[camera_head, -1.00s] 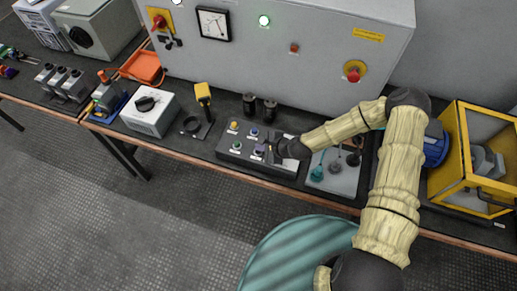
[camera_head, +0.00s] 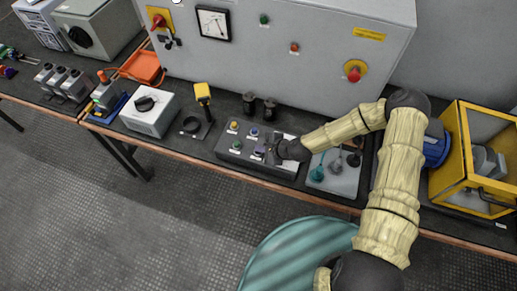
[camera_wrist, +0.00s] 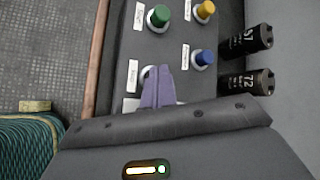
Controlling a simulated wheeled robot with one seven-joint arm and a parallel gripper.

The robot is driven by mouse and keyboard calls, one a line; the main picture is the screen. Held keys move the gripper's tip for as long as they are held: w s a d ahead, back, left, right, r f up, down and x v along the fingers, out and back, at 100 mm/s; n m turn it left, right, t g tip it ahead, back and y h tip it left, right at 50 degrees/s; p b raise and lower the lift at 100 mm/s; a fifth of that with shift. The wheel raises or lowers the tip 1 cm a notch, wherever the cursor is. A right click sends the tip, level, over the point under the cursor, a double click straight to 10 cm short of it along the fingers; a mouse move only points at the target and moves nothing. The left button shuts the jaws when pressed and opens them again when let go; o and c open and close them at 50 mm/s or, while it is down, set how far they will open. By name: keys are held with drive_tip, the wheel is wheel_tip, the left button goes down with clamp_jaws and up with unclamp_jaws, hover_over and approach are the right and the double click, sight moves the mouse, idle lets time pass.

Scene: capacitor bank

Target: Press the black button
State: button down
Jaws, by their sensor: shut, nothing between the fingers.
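The grey button box (camera_head: 227,154) lies on the bench below the cabinet. It carries a yellow button (camera_head: 234,125), a blue button (camera_head: 254,132) and a green button (camera_head: 236,146). In the wrist view the green (camera_wrist: 159,16), yellow (camera_wrist: 205,10) and blue (camera_wrist: 203,58) buttons show clearly, each with a white label. My gripper (camera_head: 261,152) is shut and empty, its purple fingers (camera_wrist: 158,86) over the button position beside blue and below green in that view. A pale button ring (camera_wrist: 147,72) peeks out beside the fingertips. No black cap is visible there; contact cannot be told.
Two dark cylinders (camera_head: 249,103) stand behind the box. A grey plate with hooked tools (camera_head: 336,183) lies to its right, near a yellow-framed case (camera_head: 462,150). The cabinet (camera_head: 300,70) with a dial (camera_head: 213,22) and red knob (camera_head: 354,72) rises behind.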

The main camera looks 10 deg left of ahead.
drive_tip(key=shift+r+p, duration=1)
drive_tip(key=shift+r, duration=0.35)
wheel_tip(320, 180, up, 5)
drive_tip(key=p, duration=0.3)
drive_tip(key=shift+p, duration=0.3)
drive_tip(key=shift+d, duration=0.1)
idle(0.4)
